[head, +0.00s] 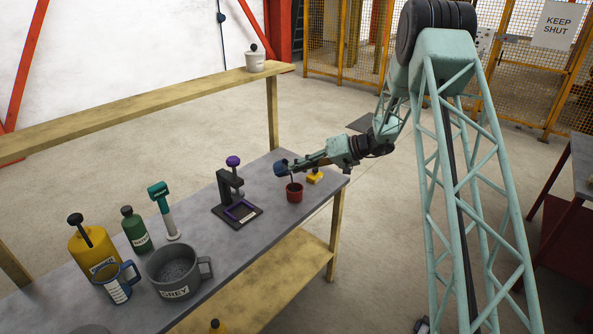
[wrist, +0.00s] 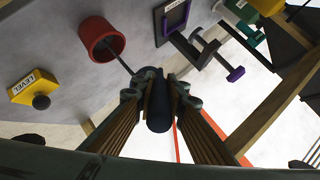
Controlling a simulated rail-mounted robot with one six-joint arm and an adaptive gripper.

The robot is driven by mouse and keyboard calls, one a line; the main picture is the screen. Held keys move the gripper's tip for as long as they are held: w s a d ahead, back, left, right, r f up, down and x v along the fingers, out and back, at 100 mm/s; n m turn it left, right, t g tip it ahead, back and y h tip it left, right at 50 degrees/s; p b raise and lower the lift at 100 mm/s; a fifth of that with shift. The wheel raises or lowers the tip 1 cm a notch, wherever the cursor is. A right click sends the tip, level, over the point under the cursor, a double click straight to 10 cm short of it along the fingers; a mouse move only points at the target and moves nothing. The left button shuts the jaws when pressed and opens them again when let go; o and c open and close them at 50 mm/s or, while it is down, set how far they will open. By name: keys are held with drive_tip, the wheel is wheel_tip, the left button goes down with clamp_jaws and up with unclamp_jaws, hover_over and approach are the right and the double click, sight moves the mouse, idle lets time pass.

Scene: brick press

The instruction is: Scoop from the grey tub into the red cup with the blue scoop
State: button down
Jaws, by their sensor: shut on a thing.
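The grey tub (head: 188,293), labelled GREY with a side handle, stands on the bench and holds grey grainy material. The red cup (head: 294,195) stands near the bench's right end; it also shows in the wrist view (wrist: 87,32). My gripper (head: 290,167) is above the cup, shut on the dark blue handle of the blue scoop (wrist: 159,108). Between my fingertips (wrist: 160,88) the handle is held, and a thin rod runs from it to the cup's mouth. The scoop's bowl is not visible, so I cannot tell whether it holds anything.
A yellow block (head: 314,178) labelled LEVEL in the wrist view sits just behind the cup. A dark press (head: 227,190) with a purple knob stands left of the cup.

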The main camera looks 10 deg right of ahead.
drive_tip(key=shift+s+d+f+t+y+b, duration=0.15)
drive_tip(key=shift+d+f+t+y+b, duration=0.3)
drive_tip(key=shift+b, duration=1.55)
drive_tip(key=shift+s+d+t+y+b, duration=0.15)
drive_tip(key=shift+y+b, duration=0.55)
drive_tip(key=shift+b, duration=1.3)
drive_tip(key=shift+s+d+f+t+y+b, duration=0.15)
drive_tip(key=shift+f+t+y+b, duration=0.3)
drive_tip(key=shift+b, duration=1.55)
drive_tip(key=shift+s+d+f+t+y+b, duration=0.15)
drive_tip(key=shift+y+b, duration=0.3)
drive_tip(key=shift+b, duration=0.8)
drive_tip(key=shift+w+d+t+y+b, duration=0.1)
drive_tip(key=shift+y+b, duration=0.35)
drive_tip(key=shift+b, duration=0.75)
drive_tip(key=shift+s+d+f+t+y, duration=0.15)
drive_tip(key=shift+f+t+y, duration=0.2)
drive_tip(key=shift+y, duration=0.4)
drive_tip(key=shift+s+d+f+t+y, duration=0.15)
drive_tip(key=shift+f+t+y, duration=0.1)
drive_tip(key=shift+t+y, duration=0.35)
drive_tip(key=shift+d+f+t+y, duration=0.15)
drive_tip(key=shift+f+t+y, duration=0.15)
drive_tip(key=shift+y, duration=0.55)
